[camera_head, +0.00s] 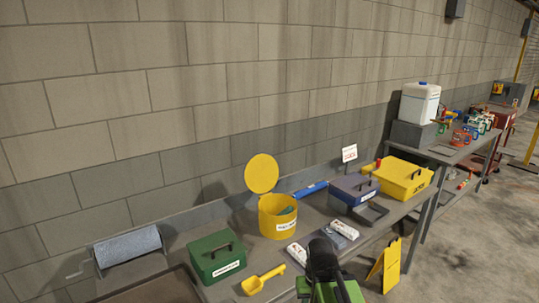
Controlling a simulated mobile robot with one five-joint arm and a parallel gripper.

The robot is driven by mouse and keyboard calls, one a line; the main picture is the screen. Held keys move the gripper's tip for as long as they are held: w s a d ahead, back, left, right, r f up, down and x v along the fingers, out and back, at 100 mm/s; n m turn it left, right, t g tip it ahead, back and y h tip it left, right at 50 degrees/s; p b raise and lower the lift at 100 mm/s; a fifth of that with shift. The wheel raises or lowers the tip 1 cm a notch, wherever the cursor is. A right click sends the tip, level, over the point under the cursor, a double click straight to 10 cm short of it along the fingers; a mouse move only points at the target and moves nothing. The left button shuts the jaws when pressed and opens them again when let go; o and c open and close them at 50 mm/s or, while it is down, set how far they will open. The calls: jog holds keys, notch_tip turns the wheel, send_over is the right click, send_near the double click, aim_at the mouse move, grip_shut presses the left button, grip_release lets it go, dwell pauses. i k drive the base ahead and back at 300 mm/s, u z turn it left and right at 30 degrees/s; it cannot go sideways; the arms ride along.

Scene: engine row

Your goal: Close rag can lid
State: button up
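The rag can (275,222) is a yellow round can with a white label on its front, standing on the grey bench. Its round yellow lid (262,173) stands up open at the can's back left edge, and a bit of green-blue cloth shows inside. My gripper (323,258), dark above a green arm link, is at the bottom of the picture, in front and to the right of the can and apart from it. Its fingers cannot be made out, so I cannot tell whether it is open or holds anything.
A green box (215,257) and a yellow scoop (262,281) lie left and in front of the can. A block wall runs behind.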

aim_at(262, 172)
jog(key=z, duration=0.05)
jog(key=i, duration=1)
jog(key=u, duration=0.2)
